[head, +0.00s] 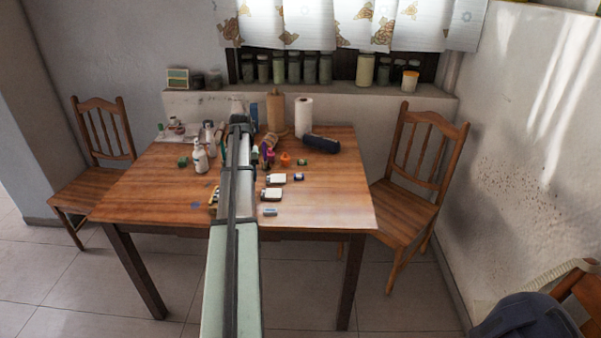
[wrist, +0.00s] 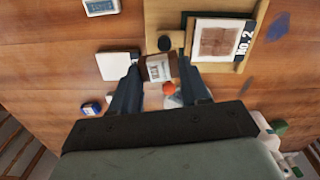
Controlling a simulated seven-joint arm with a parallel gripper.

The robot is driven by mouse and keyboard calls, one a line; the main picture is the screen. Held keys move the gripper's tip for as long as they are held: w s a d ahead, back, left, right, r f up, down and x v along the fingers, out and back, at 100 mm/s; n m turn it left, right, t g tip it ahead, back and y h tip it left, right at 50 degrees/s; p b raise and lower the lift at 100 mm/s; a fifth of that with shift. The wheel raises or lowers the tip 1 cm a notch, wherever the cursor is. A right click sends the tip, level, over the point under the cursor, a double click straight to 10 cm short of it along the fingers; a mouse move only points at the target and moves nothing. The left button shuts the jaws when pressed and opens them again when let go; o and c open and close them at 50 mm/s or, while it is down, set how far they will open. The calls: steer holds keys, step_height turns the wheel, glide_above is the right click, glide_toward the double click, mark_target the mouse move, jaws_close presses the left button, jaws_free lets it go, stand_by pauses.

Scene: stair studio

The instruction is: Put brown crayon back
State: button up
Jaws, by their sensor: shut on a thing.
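My gripper (wrist: 159,66) is shut on a short brown piece with a pale printed label, which looks like the brown crayon (wrist: 158,69). It lies crosswise between the two dark fingers in the wrist view, beside the lower left edge of a wooden tray (wrist: 180,10). A card or box marked "NO. 2" (wrist: 219,40) with a brown square lies on the tray. A dark round thing (wrist: 165,43) sits just above the crayon. In the head view my arm hides the gripper and the crayon. I cannot tell how high the crayon is held.
A wooden table (head: 325,195) carries many small things. White-and-dark boxes (head: 277,179), an orange item (head: 286,159) and a dark pouch (head: 321,143) lie right of my arm. A white bottle (head: 200,156) stands left. The table's front right is clear. Chairs (head: 408,180) flank it.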

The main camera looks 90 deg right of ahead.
steer(key=s+d+m, duration=0.2)
steer(key=s+d, duration=1)
steer(key=s, duration=0.5)
steer(key=r, duration=0.1)
glide_above(301, 170)
steer(key=shift+w+a+f, duration=0.1)
steer(key=shift+f, duration=4.85)
steer(key=shift+f, duration=0.15)
steer(key=o, duration=0.9)
steer(key=shift+o, duration=0.2)
step_height(301, 170, up, 12)
steer(key=shift+r, duration=0.2)
